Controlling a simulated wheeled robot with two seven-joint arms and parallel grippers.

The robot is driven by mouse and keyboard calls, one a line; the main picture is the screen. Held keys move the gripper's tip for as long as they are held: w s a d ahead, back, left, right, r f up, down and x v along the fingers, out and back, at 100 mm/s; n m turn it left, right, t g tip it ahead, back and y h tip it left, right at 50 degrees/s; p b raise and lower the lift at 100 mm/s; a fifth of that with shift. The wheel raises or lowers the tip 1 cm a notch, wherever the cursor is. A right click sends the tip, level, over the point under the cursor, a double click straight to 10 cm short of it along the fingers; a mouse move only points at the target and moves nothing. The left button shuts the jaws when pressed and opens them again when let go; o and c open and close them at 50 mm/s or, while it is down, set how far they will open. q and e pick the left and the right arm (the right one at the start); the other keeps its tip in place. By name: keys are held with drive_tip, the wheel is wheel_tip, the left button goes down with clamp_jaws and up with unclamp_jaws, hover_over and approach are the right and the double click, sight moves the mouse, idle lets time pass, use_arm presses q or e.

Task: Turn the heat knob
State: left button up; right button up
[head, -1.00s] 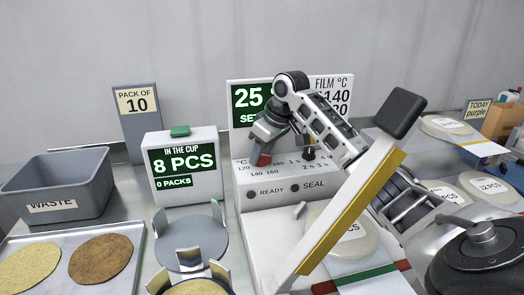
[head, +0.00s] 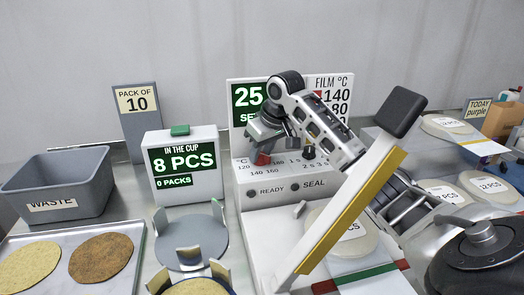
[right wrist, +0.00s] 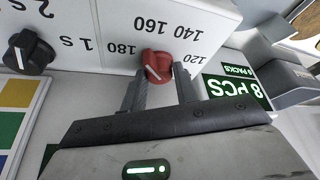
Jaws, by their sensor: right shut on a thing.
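The red heat knob (head: 263,158) is on the top of the white sealer's control box (head: 284,178), at its left part. My right gripper (head: 264,143) reaches down over it from the right. In the right wrist view, the gripper's fingers (right wrist: 159,84) are shut on the red knob (right wrist: 158,66), one on each side. Its white mark shows, among printed numbers 120, 140, 160 and 180; I cannot tell exactly which it points to. The display behind (head: 247,98) reads 25, partly hidden by my arm. My left gripper is not in view.
A black time knob (head: 309,152) stands right of the red one. A raised white lever with a black handle (head: 397,112) slants across the front right. A piece counter (head: 184,165) stands at the left. A dark pot (head: 482,240) is at the lower right.

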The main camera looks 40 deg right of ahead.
drive_tip(key=shift+a+r+m+h, duration=0.1)
drive_tip(key=shift+m+h, duration=0.6)
drive_tip(key=shift+m, duration=0.9)
drive_tip(key=o, duration=0.7)
drive_tip(key=v, duration=1.6)
drive_tip(key=shift+w, duration=0.2)
